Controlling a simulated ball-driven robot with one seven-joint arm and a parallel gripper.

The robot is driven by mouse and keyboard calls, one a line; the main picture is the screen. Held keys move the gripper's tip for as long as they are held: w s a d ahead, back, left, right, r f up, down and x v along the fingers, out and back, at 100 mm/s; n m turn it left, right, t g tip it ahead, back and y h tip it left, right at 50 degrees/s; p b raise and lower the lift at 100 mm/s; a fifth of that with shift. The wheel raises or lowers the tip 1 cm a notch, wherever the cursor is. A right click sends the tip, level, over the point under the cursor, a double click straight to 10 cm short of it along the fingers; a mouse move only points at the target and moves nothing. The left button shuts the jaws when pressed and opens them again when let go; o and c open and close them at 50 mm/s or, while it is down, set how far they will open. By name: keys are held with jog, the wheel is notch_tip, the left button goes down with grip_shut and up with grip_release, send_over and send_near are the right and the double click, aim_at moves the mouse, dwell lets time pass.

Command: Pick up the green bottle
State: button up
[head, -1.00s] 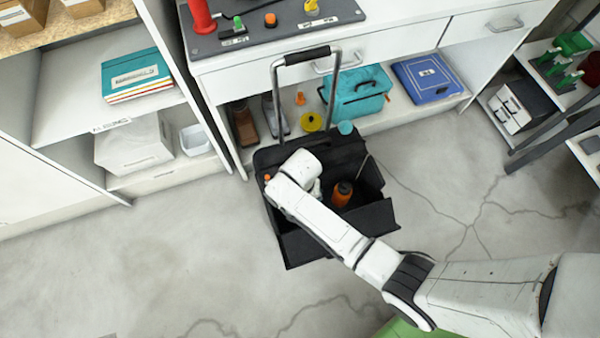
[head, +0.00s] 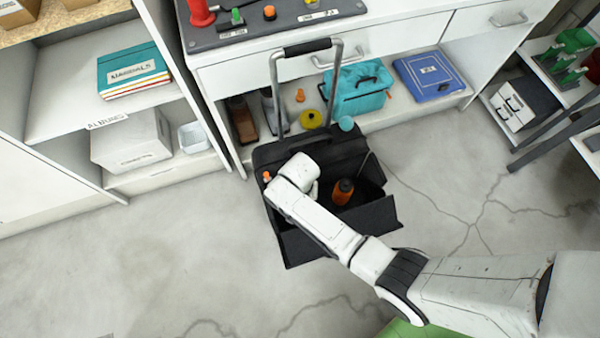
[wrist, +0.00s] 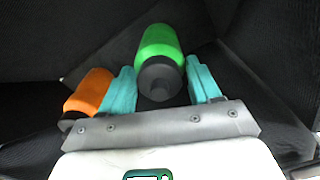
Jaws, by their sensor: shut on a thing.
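The green bottle (wrist: 160,45) has a dark cap and lies between the teal fingers of my gripper (wrist: 158,86) in the wrist view. My gripper is shut on it near the cap end. In the head view my arm reaches into an open black case (head: 378,214), and my arm's end hides the green bottle and the fingers. An orange bottle (head: 343,190) with a dark cap stands in the case, to the right of my arm. It also shows in the wrist view (wrist: 90,92), just left of the left finger.
The case's dark walls surround my gripper closely. Its tall metal handle (head: 337,80) rises at the back. Behind it, a low shelf holds a teal bag (head: 358,92) and a blue case (head: 432,77). The floor (head: 130,260) at the left is clear.

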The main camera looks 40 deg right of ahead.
jog(key=c, duration=0.9)
jog(key=shift+r, duration=0.1)
jog(key=shift+c, duration=0.2)
